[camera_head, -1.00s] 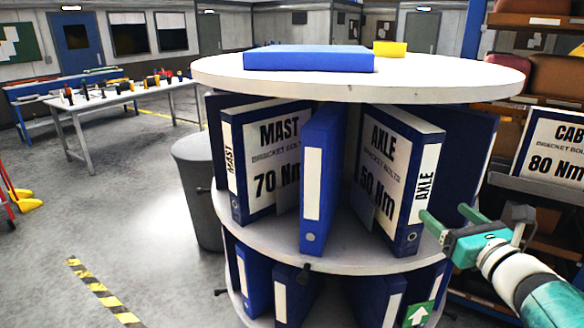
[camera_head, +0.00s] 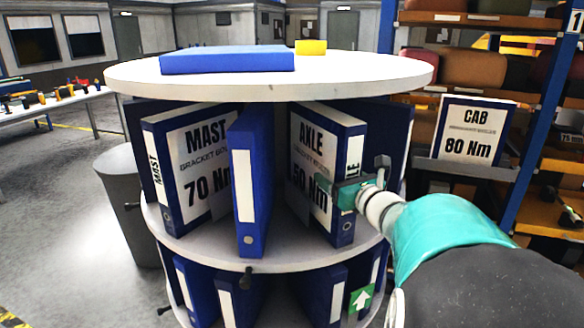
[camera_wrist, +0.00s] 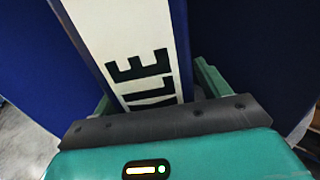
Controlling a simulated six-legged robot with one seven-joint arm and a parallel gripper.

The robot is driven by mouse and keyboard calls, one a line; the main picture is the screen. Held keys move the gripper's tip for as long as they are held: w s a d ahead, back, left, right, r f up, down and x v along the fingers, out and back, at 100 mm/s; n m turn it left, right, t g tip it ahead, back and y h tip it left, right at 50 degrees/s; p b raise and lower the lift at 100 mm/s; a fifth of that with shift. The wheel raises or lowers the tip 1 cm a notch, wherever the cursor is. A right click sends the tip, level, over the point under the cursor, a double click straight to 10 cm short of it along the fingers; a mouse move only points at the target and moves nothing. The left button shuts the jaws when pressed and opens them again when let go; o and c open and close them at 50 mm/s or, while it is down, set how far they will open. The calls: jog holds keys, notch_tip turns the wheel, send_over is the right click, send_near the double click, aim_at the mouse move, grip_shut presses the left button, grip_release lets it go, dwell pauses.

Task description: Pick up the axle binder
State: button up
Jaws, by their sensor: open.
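The axle binder (camera_head: 316,152) is blue with a white label reading AXLE and 50 Nm. It stands upright on the upper tier of the round rack, spine facing outward to the right. Its white spine label with black letters fills the middle of the wrist view (camera_wrist: 122,32). My gripper (camera_head: 350,184) is at the spine, open, with one green finger on each side of the binder. In the wrist view the spine lies between the fingers (camera_wrist: 152,88); whether they touch it I cannot tell. My gripper hides part of the spine lettering.
The MAST binder (camera_head: 196,165) and a plain blue binder (camera_head: 250,185) stand to the left on the round rack (camera_head: 270,92). More binders fill the tier below. A CAB binder (camera_head: 470,132) stands on the shelves at right. A grey bin (camera_head: 122,195) stands left.

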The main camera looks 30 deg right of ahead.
jog(key=shift+w, duration=0.2)
jog(key=c, duration=1.4)
jog(key=shift+r, duration=0.1)
jog(key=shift+c, duration=1.1)
